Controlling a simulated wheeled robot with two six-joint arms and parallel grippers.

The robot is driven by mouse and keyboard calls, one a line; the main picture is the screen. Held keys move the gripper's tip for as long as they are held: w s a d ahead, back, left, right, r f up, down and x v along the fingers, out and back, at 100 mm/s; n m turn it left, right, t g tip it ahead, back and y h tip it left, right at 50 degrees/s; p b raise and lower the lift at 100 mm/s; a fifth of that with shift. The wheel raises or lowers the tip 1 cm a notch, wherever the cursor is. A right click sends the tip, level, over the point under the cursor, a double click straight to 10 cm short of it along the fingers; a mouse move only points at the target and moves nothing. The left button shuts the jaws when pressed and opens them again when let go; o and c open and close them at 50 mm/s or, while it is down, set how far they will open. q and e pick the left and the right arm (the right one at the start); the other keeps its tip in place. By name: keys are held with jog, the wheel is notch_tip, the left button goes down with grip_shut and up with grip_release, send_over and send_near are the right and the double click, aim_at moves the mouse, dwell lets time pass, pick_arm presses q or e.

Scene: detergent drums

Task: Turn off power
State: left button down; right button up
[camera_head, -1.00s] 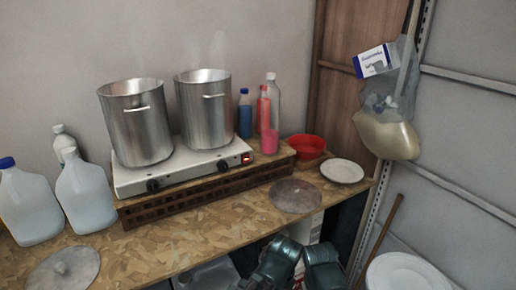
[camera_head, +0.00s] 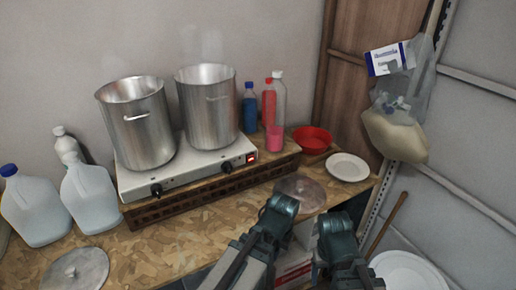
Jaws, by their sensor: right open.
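A white double hot plate (camera_head: 190,172) stands on a slatted wooden riser on the workbench. A small red power switch (camera_head: 251,157) is on its front face at the right end, with dark knobs to its left. Two steel pots (camera_head: 138,125) sit on the hot plate, with faint steam above. My right gripper (camera_head: 309,213) is open and empty at the bottom centre, in front of the bench edge. Its two teal fingers are apart, below and to the right of the switch, not touching it. My left gripper is not in view.
White jugs (camera_head: 90,195) stand at the left, near a round lid (camera_head: 75,272). Bottles (camera_head: 250,108), a pink cup (camera_head: 274,138), a red bowl (camera_head: 312,139) and a white plate (camera_head: 347,167) are right of the hot plate.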

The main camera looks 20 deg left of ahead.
pick_arm(q)
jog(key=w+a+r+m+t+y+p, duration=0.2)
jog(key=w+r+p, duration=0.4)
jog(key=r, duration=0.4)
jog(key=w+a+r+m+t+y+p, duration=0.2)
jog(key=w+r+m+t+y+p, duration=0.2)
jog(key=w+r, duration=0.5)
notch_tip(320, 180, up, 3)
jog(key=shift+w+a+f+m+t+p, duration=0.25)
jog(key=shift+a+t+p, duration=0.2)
jog(key=shift+p, duration=0.6)
pick_arm(e)
notch_tip(320, 180, up, 14)
jog(key=shift+w+f, duration=0.25)
jog(key=shift+w, duration=0.15)
